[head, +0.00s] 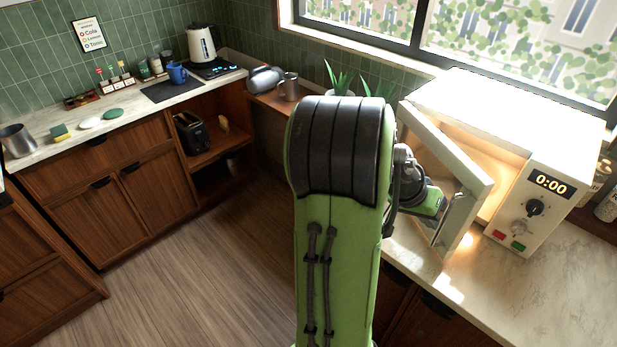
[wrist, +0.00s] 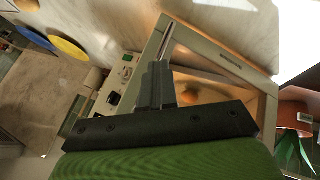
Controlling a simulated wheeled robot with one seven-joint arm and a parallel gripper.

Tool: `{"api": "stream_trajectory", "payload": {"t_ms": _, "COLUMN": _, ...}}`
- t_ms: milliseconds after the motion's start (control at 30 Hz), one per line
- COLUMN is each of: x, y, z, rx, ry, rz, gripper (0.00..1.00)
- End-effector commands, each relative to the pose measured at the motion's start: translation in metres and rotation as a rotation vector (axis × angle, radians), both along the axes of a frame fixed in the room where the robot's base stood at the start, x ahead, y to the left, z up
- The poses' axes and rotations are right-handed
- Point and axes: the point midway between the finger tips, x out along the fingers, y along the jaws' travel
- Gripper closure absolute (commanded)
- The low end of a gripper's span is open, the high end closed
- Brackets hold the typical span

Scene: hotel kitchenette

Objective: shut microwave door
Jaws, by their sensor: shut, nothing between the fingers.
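The white microwave (head: 500,105) stands on the right counter below the window, its inside lit warm. Its door (head: 470,165) is partly open, hinged at the left, with its free edge swung out toward the front. My gripper (head: 436,205) is at the outer side of the door, near the free edge. In the wrist view my gripper's fingers (wrist: 158,75) are together and empty, in front of the door's pale frame (wrist: 222,60). The control panel (wrist: 118,88) shows to their left. Whether the fingertips touch the door is unclear.
Potted plants (head: 350,85) stand left of the microwave by the window. The counter (head: 545,285) in front of the microwave is clear. Jars (head: 600,190) stand at its right. In the wrist view, a yellow disc (wrist: 67,47) and a blue one lie at the upper left.

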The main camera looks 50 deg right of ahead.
Motion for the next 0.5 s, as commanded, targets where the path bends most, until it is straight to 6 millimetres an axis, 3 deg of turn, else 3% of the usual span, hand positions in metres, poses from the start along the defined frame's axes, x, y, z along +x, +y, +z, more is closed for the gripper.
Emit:
{"api": "stream_trajectory", "payload": {"t_ms": 233, "x": -0.042, "y": -0.051, "z": -0.003, "rx": -0.004, "ry": 0.002, "rz": 0.191, "gripper": 1.00}}
{"api": "stream_trajectory", "payload": {"t_ms": 500, "x": -0.069, "y": -0.100, "z": -0.002, "rx": -0.002, "ry": 0.005, "rz": 0.385, "gripper": 1.00}}
